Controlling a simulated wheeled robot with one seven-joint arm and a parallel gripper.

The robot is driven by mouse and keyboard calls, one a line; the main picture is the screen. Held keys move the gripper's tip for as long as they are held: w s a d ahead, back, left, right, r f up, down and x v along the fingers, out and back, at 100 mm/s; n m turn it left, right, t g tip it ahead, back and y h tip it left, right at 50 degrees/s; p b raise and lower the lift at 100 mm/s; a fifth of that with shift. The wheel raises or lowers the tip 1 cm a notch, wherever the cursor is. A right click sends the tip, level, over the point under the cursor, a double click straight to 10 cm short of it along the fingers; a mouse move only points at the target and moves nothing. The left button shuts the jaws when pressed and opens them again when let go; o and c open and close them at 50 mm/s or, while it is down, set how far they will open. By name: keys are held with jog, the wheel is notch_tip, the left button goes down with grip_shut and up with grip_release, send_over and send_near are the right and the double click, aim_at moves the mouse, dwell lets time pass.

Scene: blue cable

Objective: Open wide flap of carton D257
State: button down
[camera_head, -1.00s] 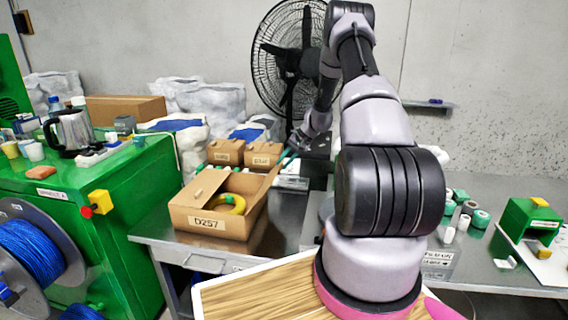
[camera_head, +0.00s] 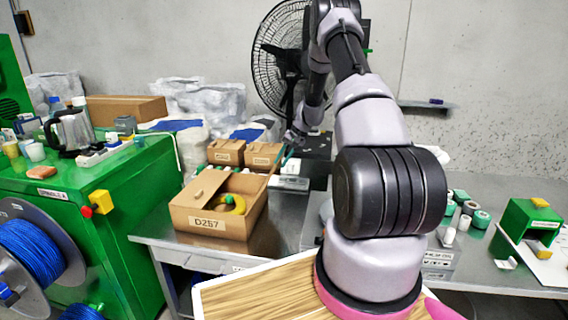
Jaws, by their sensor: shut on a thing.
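Carton D257 (camera_head: 210,223) is an open-topped brown cardboard box with a white label, standing on the grey metal table. A yellow ring (camera_head: 237,204) and something green show inside it. A flap (camera_head: 203,188) stands up at its left. The exact contact is small and partly hidden by my wrist.
Two smaller brown cartons (camera_head: 226,152) stand behind carton D257. A green cabinet (camera_head: 125,195) with a kettle (camera_head: 72,131) is at the left. A black fan (camera_head: 286,62) stands behind my arm. Bare table (camera_head: 275,240) shows right of the carton.

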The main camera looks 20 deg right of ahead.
jog(key=a, duration=0.1)
jog(key=w+r+h, duration=0.1)
jog(key=a+g+h, duration=0.1)
jog(key=shift+w+a+r, duration=0.25)
jog(key=shift+w+a, duration=0.05)
jog(key=shift+w, duration=0.05)
jog(key=shift+w+a+r, duration=0.2)
jog(key=shift+w+a, duration=0.05)
jog(key=shift+a, duration=0.2)
dwell(0.6)
jog(key=c, duration=0.8)
grip_release()
jog(key=shift+o, duration=0.2)
jog(key=shift+r, duration=0.15)
jog(key=v, duration=1.2)
jog(key=shift+d, duration=0.35)
